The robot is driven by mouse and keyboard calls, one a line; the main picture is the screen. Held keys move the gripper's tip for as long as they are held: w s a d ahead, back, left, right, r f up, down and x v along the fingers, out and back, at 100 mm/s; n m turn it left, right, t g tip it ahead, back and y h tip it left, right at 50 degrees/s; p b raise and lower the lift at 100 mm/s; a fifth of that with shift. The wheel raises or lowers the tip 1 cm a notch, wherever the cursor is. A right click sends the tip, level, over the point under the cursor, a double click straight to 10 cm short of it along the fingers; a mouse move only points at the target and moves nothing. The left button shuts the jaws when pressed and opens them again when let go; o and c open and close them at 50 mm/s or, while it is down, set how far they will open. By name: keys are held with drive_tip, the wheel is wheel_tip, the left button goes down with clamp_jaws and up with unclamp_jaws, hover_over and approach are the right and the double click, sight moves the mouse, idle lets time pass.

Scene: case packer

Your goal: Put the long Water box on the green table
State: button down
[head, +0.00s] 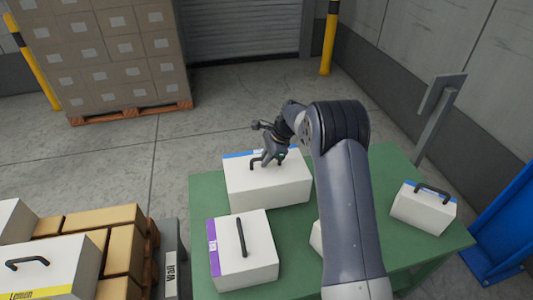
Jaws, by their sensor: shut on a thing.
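A long white box with a blue strip (265,184) is over the far left part of the green table (203,196). I take it as the long Water box, though its lettering is too small to read. It looks level, and I cannot see a gap between it and the tabletop. My gripper (262,161) is at the top of this box, shut on its black handle.
A white box with a purple strip (255,262) stands close in front. A smaller blue-striped box (424,210) stands at the table's right. Another white box is mostly hidden behind my arm. A yellow-labelled Lemon box (52,262) and brown cartons (122,248) are at left.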

drive_tip(key=shift+f, duration=1.75)
drive_tip(key=c, duration=1.5)
unclamp_jaws()
drive_tip(key=shift+f, duration=0.1)
drive_tip(key=shift+o, duration=0.2)
drive_tip(key=v, duration=1.2)
